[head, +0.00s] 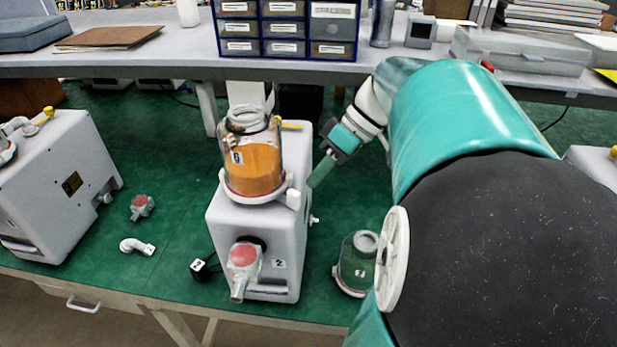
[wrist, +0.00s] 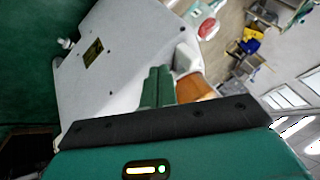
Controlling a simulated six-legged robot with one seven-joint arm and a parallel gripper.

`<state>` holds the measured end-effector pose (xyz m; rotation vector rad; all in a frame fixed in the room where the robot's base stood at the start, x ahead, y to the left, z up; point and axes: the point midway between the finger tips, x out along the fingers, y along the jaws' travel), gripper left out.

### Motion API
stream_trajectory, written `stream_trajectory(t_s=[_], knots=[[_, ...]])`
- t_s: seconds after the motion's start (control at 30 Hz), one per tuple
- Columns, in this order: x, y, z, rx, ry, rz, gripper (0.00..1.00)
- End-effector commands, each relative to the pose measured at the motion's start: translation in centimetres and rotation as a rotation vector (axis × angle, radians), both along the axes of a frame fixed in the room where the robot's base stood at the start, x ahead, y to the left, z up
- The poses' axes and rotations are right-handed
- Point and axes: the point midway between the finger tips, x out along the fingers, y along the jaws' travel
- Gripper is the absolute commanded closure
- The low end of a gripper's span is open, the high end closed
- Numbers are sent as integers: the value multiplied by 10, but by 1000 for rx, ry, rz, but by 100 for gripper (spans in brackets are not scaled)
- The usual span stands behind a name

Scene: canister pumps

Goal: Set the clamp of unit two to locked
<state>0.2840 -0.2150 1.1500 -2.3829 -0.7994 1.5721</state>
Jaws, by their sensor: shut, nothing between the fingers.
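Unit two is a white pump (head: 279,237) with a "2" label on its front, standing in the middle of the green bench. A clear canister (head: 254,163) with orange contents sits upright on top of it. A pale clamp ring (head: 246,196) runs around the canister's base, with a white block (head: 293,198) at its right end. My gripper (head: 318,175) is shut and empty, just right of the canister and above that block. In the wrist view the shut fingers (wrist: 157,84) point at the pump's side, with the white clamp part (wrist: 187,58) beside them. I cannot tell if they touch it.
A yellow lever (head: 291,126) sits behind the canister. A red-capped valve (head: 243,258) is on the pump's front. Another pump (head: 62,190), a loose valve (head: 141,207) and a white elbow (head: 137,246) are at left. Drawers (head: 287,27) stand behind.

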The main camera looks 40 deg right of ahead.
Motion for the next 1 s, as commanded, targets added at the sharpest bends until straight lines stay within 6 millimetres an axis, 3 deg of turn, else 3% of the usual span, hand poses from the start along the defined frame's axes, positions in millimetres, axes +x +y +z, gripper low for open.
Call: stream_trajectory(t_s=[0.23,1.0], knots=[[-2,23,0,0,0,2,100],[1,30,1,0,0,-10,100]])
